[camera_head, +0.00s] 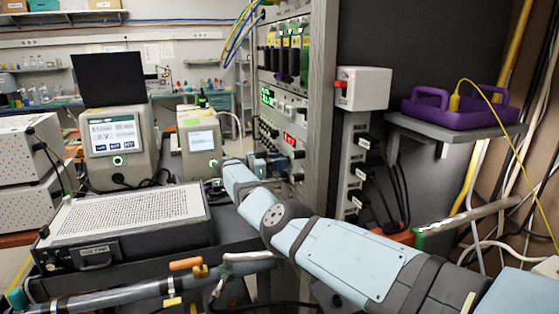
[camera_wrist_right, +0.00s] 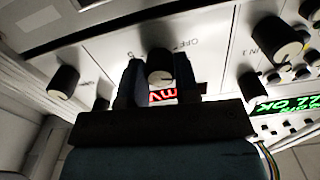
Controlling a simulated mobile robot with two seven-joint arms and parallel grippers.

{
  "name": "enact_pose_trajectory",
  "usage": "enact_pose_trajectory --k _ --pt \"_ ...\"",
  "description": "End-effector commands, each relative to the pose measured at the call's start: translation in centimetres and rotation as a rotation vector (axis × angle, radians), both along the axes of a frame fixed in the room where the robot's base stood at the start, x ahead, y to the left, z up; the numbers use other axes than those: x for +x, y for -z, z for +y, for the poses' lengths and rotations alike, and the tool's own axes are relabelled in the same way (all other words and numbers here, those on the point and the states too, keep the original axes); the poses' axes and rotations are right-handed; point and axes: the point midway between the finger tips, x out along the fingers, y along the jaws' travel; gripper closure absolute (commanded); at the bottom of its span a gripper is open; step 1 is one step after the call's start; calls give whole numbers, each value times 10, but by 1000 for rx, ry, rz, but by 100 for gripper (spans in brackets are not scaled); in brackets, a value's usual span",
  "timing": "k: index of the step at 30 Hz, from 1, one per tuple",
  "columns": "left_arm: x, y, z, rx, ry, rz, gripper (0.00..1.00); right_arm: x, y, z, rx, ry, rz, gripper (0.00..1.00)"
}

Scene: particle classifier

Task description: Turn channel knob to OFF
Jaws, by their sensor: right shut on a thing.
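In the right wrist view, a black knob with a pale grey face (camera_wrist_right: 160,66) sits on a white panel. My right gripper (camera_wrist_right: 160,80) is shut on this knob, with one dark finger on each side of it. Upside-down lettering that seems to include "OFF" is printed close to the knob; the pointer position is too dark to read. In the head view my right arm reaches to the instrument rack (camera_head: 322,100), and its gripper (camera_head: 268,162) is at the panel front. The knob is hidden there. My left gripper is not in view.
Other black knobs (camera_wrist_right: 63,82) (camera_wrist_right: 275,40) flank the held one. A red display (camera_wrist_right: 165,93) is partly behind the fingers, and a green display (camera_wrist_right: 282,103) is at right. A perforated-top box (camera_head: 125,220) and a small screen unit (camera_head: 200,142) stand left of the arm.

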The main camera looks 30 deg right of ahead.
Motion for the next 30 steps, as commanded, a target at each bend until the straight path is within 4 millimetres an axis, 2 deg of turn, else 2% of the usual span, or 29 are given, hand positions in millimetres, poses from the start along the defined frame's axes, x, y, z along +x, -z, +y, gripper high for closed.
enact_pose_trajectory --k 15,30 --pt "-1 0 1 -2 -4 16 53 0 -1 -1 104 0 434 94" --pt "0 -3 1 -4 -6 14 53 0 -1 0 148 1 614 94"
